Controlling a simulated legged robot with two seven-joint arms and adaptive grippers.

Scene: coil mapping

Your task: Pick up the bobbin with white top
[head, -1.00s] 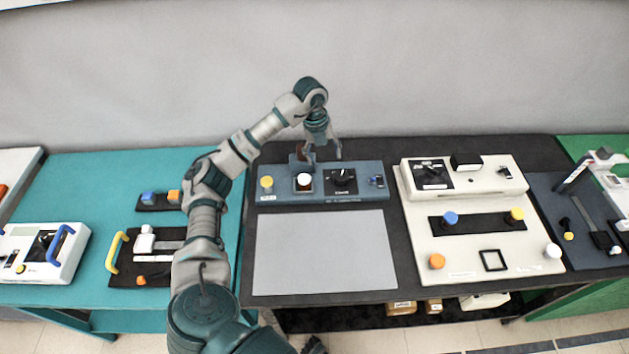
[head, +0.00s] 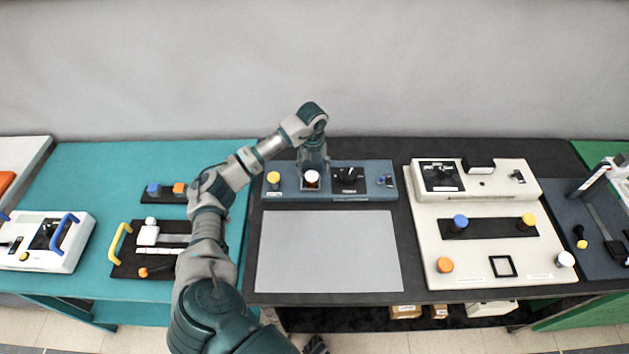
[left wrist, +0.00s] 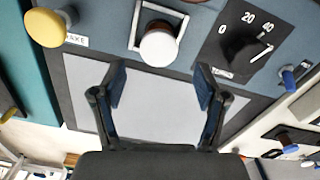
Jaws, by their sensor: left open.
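A bobbin with a white top (head: 311,177) stands in a square white frame on the blue-grey device (head: 222,0) along the back of the black table. In the left wrist view the white top (left wrist: 159,48) shows just beyond my fingertips, centred between them. My left gripper (left wrist: 161,82) is open and empty, with one finger to each side. In the head view the left gripper (head: 313,166) hangs at the bobbin, its fingers partly hidden against the device. I cannot tell its exact height above the bobbin. My right gripper does not show.
A yellow knob (head: 273,178) stands left of the bobbin, and a black dial (head: 347,178) stands right of it. A bare grey mat (head: 328,250) lies in front. Another white-topped piece (head: 564,259) sits on the cream panel (head: 510,275) at right.

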